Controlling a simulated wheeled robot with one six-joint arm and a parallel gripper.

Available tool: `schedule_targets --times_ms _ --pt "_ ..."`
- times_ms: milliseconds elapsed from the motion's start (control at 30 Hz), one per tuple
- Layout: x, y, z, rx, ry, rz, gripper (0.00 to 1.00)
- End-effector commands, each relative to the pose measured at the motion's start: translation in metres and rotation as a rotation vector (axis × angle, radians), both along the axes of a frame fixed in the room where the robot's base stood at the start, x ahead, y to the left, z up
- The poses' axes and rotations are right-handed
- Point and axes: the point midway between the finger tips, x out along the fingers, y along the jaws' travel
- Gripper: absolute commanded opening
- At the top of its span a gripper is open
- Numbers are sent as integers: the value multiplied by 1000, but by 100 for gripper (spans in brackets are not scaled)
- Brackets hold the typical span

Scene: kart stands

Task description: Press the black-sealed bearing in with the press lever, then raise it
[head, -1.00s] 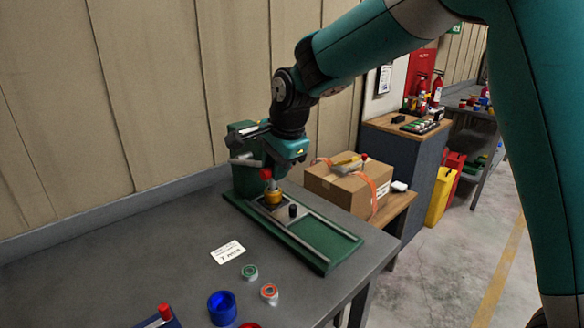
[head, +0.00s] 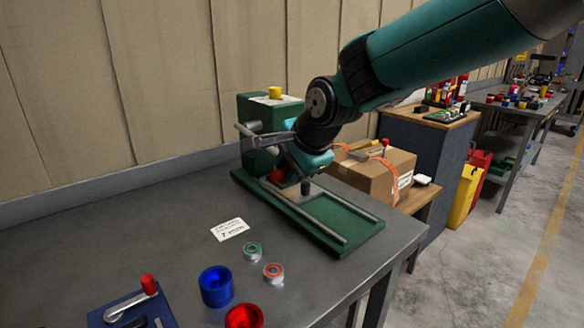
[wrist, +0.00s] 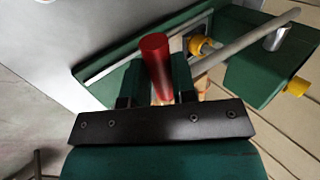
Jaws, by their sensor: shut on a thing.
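The green press (head: 254,112) stands at the back of the bench, with a yellow cap (head: 275,93) on top and a long green base (head: 335,213). My gripper (wrist: 157,78) is shut on the red handle (wrist: 156,58) of the press lever. The grey lever bar (wrist: 245,40) runs from beside the handle to the press. In the head view the red handle (head: 277,176) is low, close above the base. A yellow ring-like part (wrist: 200,45) shows beyond the fingers in the wrist view. I cannot make out the black-sealed bearing; my gripper covers much of the pressing spot.
A green-ringed bearing (head: 252,251), a red-ringed bearing (head: 273,272), a blue cup (head: 216,286), a red cup (head: 244,317) and a white card (head: 229,229) lie on the bench. A cardboard box (head: 380,178) stands right of the press. The bench's left part is clear.

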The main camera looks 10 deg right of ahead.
Motion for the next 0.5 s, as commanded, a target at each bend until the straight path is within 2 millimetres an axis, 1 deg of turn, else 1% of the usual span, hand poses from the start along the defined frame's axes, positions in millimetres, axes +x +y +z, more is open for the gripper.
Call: schedule_targets --times_ms 33,300,333,367,400,433,500 --pt "-3 -1 -7 -8 17 0 0" --pt "-3 -2 -9 -11 22 0 0" --pt "-3 -2 -9 -11 22 0 32" --pt "-3 -2 -9 -11 22 0 39" --pt "-3 -2 -8 -11 22 0 48" --pt "-3 -2 -8 -10 21 0 50" --pt "-3 -1 -7 -9 18 0 50"
